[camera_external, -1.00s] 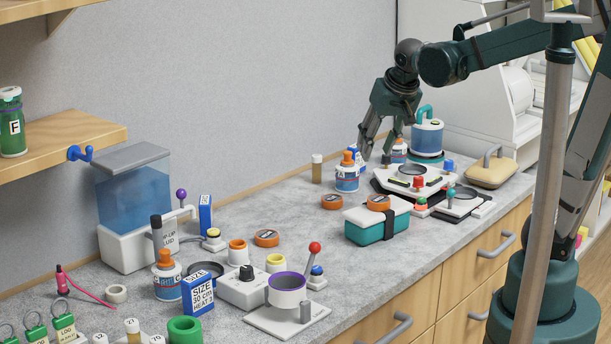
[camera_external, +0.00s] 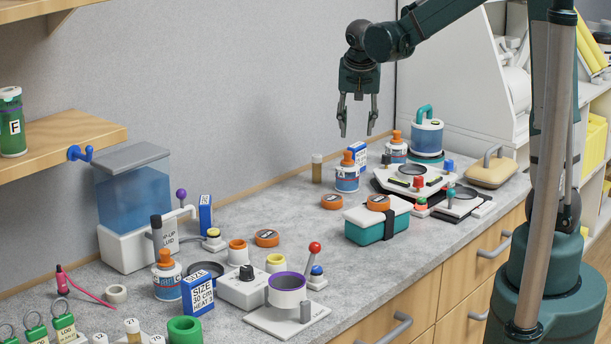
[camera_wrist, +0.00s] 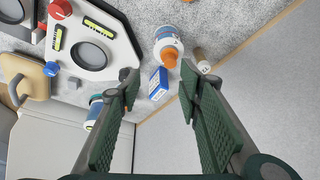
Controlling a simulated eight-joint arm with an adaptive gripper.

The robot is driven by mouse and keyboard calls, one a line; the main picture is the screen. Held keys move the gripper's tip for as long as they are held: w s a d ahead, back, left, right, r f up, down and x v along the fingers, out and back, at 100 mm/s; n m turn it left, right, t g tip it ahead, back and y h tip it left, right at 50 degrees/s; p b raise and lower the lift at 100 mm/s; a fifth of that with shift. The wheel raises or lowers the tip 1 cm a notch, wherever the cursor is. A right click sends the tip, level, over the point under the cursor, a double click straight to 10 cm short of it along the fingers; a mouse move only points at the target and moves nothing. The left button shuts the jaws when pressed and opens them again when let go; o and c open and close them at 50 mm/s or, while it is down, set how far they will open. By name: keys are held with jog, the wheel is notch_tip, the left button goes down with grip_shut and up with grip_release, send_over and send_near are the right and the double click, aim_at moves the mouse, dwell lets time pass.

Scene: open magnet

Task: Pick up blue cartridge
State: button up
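No object is plainly marked as the blue cartridge. A small blue and white box (camera_external: 359,153) stands at the back of the counter, partly hidden behind an orange-capped bottle (camera_external: 347,173). In the wrist view, this box (camera_wrist: 158,83) lies between my fingers' outlines, beside the bottle (camera_wrist: 168,45). Other blue and white boxes stand farther left, one at the back (camera_external: 205,215) and one labelled SIZE (camera_external: 198,289). My gripper (camera_external: 358,131) is open and empty, pointing down above the back of the counter; it also frames the wrist view (camera_wrist: 158,77).
A second orange-capped bottle (camera_external: 395,147), a blue canister (camera_external: 427,137) and a white device (camera_external: 416,179) crowd the right. A teal-and-white case (camera_external: 376,222) sits in front. The wall is close behind.

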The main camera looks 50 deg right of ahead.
aim_at(355, 145)
jog(key=shift+w+d+f+m+g+h+p, duration=0.25)
jog(key=shift+w+d+f+m+g+p, duration=0.2)
jog(key=shift+w+d+f+m+p, duration=1)
jog(key=shift+w+d+f+m+g+h+p, duration=0.2)
jog(key=shift+w+d+f+m+g+p, duration=0.55)
jog(key=shift+w+d, duration=1.4)
jog(key=shift+w+d+f+m+g+h+p, duration=0.1)
jog(key=shift+w+d+f+m+h+p, duration=0.15)
jog(key=shift+w+d+f+m+p, duration=0.9)
jog(key=shift+w+d+f+n, duration=0.35)
jog(key=shift+w+d+f, duration=0.1)
jog(key=shift+d, duration=0.25)
jog(key=shift+x, duration=1.25)
jog(key=shift+p+x, duration=0.3)
jog(key=shift+x, duration=2.35)
jog(key=shift+s+d+r, duration=0.1)
